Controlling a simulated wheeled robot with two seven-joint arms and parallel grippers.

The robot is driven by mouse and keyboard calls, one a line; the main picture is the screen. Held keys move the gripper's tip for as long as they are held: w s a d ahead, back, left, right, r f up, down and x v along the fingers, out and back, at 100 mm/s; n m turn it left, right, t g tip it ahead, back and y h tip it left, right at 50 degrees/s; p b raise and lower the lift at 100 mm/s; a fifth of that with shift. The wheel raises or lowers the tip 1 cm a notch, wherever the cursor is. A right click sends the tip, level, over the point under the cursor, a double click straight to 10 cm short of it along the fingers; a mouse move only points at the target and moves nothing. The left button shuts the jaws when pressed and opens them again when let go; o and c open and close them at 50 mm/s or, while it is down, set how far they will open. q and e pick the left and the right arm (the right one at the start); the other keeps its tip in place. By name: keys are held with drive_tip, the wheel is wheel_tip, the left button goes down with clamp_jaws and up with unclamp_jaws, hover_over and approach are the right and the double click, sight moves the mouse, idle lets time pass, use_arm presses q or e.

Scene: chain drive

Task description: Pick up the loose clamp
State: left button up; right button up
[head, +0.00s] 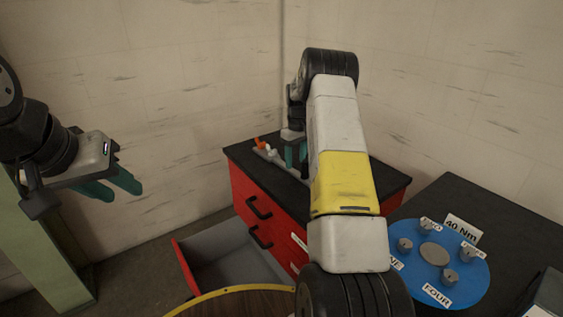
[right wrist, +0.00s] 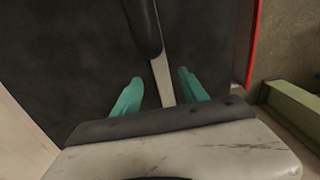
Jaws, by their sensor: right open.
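My right gripper (head: 296,156) is open and points down over the black top of the red cabinet (head: 385,181). In the right wrist view, a long item with a black, rounded handle-like part (right wrist: 143,25) and a light grey flat bar (right wrist: 162,80) shows between the teal fingers, apart from both. I cannot tell whether this is the loose clamp, and no other thing is clearly a clamp. My left gripper (head: 112,186) hangs in the air at the left, its two teal fingers apart and empty.
A grey strip with small orange and white items (head: 262,146) lies on the cabinet's back left. A lower drawer (head: 235,262) is pulled out. At right, a dark table (head: 455,195) bears a blue disc (head: 408,276) with grey pegs and a "40 Nm" sign (head: 463,228). A round wooden top (head: 240,303) is in front.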

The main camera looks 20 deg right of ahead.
sight(295, 171)
wheel_tip(295, 171, down, 4)
drive_tip(key=shift+a, duration=0.1)
clamp_jaws()
drive_tip(key=shift+r, duration=0.1)
idle(1.3)
